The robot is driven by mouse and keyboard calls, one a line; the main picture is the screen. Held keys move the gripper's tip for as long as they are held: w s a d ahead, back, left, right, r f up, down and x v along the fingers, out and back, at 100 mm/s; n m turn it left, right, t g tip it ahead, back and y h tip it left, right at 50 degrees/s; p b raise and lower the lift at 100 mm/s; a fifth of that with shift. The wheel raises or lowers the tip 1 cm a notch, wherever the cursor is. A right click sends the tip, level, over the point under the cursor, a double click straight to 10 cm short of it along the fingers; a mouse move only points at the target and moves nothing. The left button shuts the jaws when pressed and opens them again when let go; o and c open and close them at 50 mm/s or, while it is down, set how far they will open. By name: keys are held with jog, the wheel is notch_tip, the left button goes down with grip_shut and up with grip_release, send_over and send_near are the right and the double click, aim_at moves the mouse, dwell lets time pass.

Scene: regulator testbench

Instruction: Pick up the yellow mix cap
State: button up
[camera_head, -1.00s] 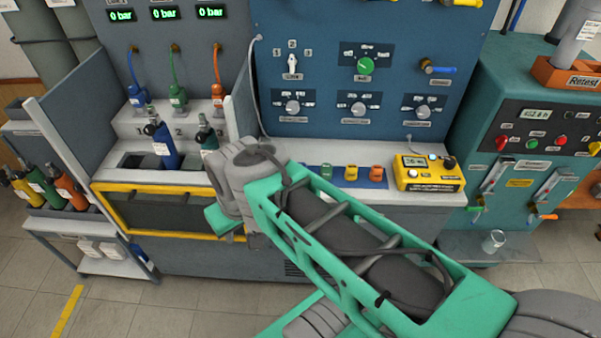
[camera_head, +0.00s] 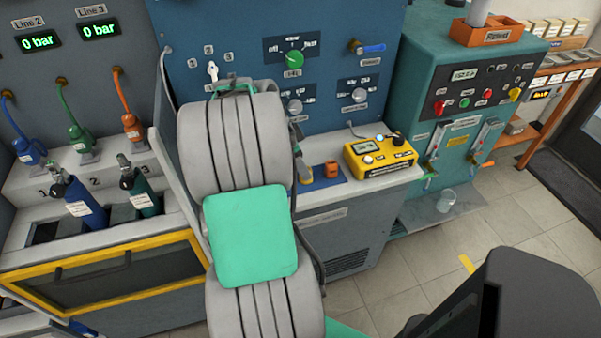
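An orange cap (camera_head: 332,168) stands on a small blue mat (camera_head: 324,184) on the bench ledge, left of the yellow meter box. Just left of the orange cap, a small yellowish patch shows at the edge of my arm; it may be the yellow mix cap, but my arm hides most of that spot. The green cap seen earlier on the mat is hidden too. My grey and green arm rises through the middle of the picture in front of the bench. I cannot make out my gripper's fingers.
A yellow meter box (camera_head: 381,156) stands right of the mat. The blue panel (camera_head: 330,20) with knobs rises behind. Blue and dark green cylinders (camera_head: 84,207) stand at left above a yellow-framed drawer (camera_head: 110,275). A teal test cabinet (camera_head: 460,60) stands at right.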

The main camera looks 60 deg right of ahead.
jog(key=x, duration=0.4)
jog(key=shift+d+f, duration=0.1)
jog(key=shift+c, duration=0.3)
grip_shut()
